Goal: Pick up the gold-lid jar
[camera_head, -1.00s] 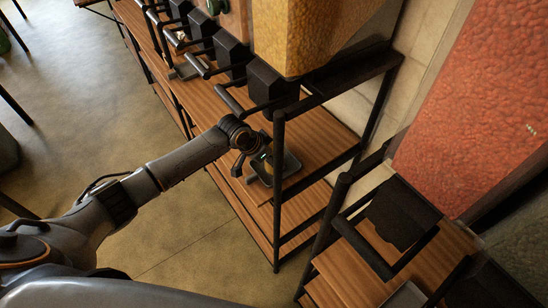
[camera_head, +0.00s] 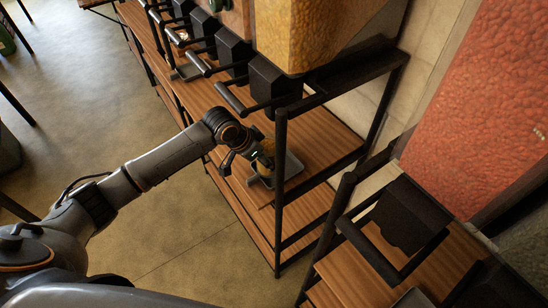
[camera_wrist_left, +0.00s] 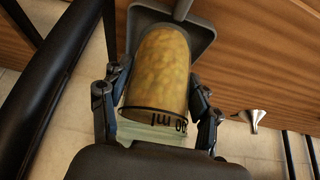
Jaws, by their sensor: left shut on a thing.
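My left gripper (camera_head: 245,162) is shut on a jar at the shelf's near end. In the left wrist view, the gripper (camera_wrist_left: 155,112) has one finger on each side of the jar (camera_wrist_left: 160,65). The jar looks golden yellow, with a dark ring and "ml" lettering near its clear end. I cannot make out a separate lid. In the head view, only a little yellow of the jar (camera_head: 268,147) shows past the gripper. A grey tray (camera_head: 293,166) lies by it; in the wrist view the tray (camera_wrist_left: 201,37) is behind the jar. My right gripper is out of view.
The wooden shelf (camera_head: 325,143) has a black metal frame, with a post (camera_head: 280,190) close to my gripper. Black dispensers with handles (camera_head: 270,85) hang above. A small metal funnel-like thing (camera_wrist_left: 252,119) shows in the wrist view. Open floor (camera_head: 180,235) lies left.

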